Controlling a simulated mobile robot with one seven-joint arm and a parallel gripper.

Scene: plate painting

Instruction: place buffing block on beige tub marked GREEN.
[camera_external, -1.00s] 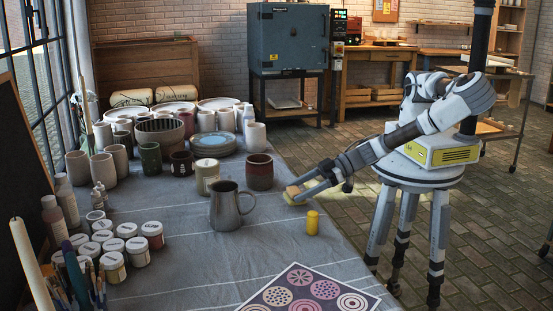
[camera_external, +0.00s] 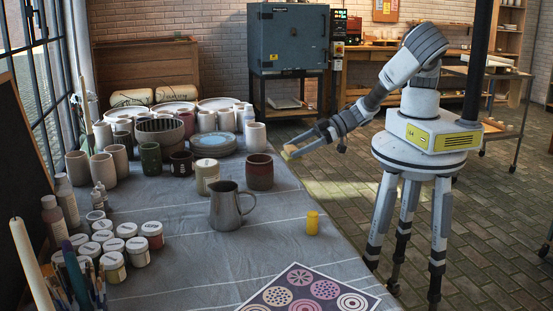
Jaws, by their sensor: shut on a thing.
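My gripper (camera_external: 291,151) is shut on a small yellowish block (camera_external: 289,150), which looks like the buffing block. It holds the block in the air near the table's right edge, to the right of and above the brown-and-grey mug. A beige tub (camera_external: 207,182) with a small label stands on the cloth left of that mug. The label is too small to read, so I cannot confirm that it says GREEN. My gripper is well to the right of this tub and apart from it.
The brown-and-grey mug (camera_external: 259,172) and a metal pitcher (camera_external: 230,209) stand near the tub. A yellow cylinder (camera_external: 312,223) stands near the right edge. Stacked plates (camera_external: 212,143) are behind. Several lidded jars (camera_external: 138,252) crowd the left. The cloth's front middle (camera_external: 210,265) is mostly clear.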

